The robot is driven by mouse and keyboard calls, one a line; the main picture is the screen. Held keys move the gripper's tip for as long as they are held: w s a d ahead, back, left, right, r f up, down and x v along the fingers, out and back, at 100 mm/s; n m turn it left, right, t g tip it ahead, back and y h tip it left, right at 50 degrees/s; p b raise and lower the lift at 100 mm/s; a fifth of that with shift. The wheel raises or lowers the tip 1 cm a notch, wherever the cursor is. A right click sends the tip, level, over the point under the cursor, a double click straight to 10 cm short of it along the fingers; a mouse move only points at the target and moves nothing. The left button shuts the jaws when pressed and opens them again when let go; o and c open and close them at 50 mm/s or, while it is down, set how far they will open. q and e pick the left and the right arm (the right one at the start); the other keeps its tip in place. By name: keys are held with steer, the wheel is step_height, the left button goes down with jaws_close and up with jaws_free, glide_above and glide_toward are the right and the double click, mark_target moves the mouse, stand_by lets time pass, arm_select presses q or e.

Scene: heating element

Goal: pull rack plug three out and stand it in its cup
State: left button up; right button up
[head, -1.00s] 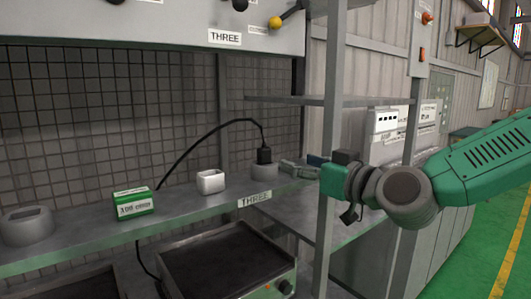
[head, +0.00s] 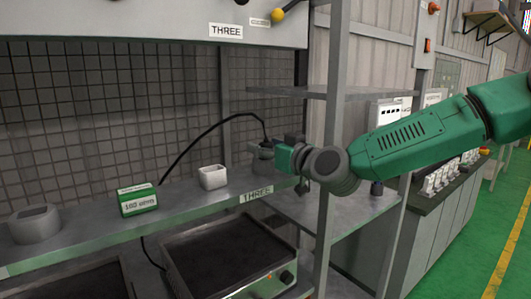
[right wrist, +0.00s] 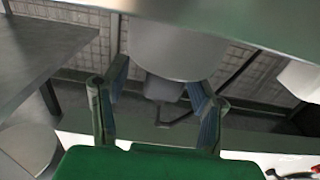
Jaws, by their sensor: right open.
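The grey round holder above the THREE label (head: 256,194) on the shelf is mostly hidden behind my right gripper (head: 264,150) in the head view. A black cord (head: 200,137) arches to the plug there, and the gripper hides the plug's body. In the right wrist view my right gripper (right wrist: 160,98) is open, its two fingers spread. The round grey holder (right wrist: 175,45) and a small dark-grey body (right wrist: 163,88), likely the plug, show between them; contact cannot be told. A white open cup (head: 213,177) stands left of the holder. My left gripper is out of view.
A green-and-white box (head: 138,200) and another grey holder (head: 34,225) stand further left on the shelf (head: 95,226). A rack post (head: 332,130) and upper shelf (head: 290,92) are close to my right arm. A hot plate (head: 225,255) lies below.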

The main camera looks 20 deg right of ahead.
mark_target(266, 142)
steer(key=shift+s+d, duration=0.15)
jaws_close()
steer(key=shift+a, duration=0.2)
step_height(266, 142, up, 10)
steer(key=shift+r+b, duration=0.1)
steer(key=shift+b, duration=0.25)
